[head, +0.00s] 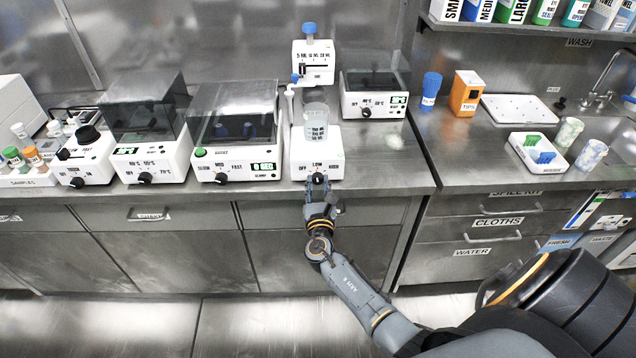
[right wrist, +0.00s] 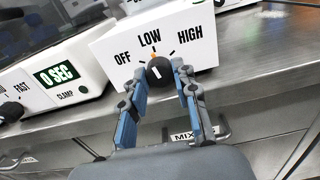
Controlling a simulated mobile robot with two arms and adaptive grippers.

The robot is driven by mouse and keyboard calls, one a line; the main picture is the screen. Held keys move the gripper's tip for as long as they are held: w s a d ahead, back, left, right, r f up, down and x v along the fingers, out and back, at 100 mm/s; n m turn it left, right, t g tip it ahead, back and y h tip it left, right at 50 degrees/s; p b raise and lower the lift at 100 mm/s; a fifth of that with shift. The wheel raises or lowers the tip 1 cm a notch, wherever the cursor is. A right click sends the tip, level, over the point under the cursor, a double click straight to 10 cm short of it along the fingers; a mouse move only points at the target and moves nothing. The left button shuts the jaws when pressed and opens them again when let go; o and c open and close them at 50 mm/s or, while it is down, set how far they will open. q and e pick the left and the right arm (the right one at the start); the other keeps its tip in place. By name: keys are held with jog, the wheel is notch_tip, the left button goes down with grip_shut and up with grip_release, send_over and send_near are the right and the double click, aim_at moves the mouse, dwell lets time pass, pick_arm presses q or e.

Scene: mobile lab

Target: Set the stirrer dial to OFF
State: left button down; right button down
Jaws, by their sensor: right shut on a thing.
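The stirrer (head: 330,158) is a white box on the steel counter, with a clear beaker (head: 316,118) on top. Its front is printed OFF, LOW and HIGH from left to right. The round black dial (right wrist: 158,71) sits below these words in the right wrist view. An orange mark at its upper edge points about at LOW, and a white mark is on its face. My right gripper (head: 318,181) is at the stirrer's front; its fingers (right wrist: 173,76) are shut on the dial, one on each side. The fingers hide most of the dial in the head view. My left gripper is not in view.
Another lidded device (head: 374,103) stands behind right. A dispenser (head: 314,62) rises behind the beaker. The counter's front edge and a MIX-labelled drawer (right wrist: 185,136) lie below the gripper.

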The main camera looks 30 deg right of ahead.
jog(key=n+p, duration=0.3)
jog(key=n, duration=0.2)
jog(key=shift+r, duration=0.1)
jog(key=shift+n+p, duration=1)
jog(key=shift+n, duration=1.4)
jog(key=shift+f, duration=0.2)
jog(key=c, duration=1)
grip_release()
jog(key=shift+s+a, duration=0.15)
jog(key=shift+s, duration=0.1)
jog(key=v, duration=0.7)
jog(key=shift+s+r, duration=0.1)
jog(key=shift+s, duration=0.15)
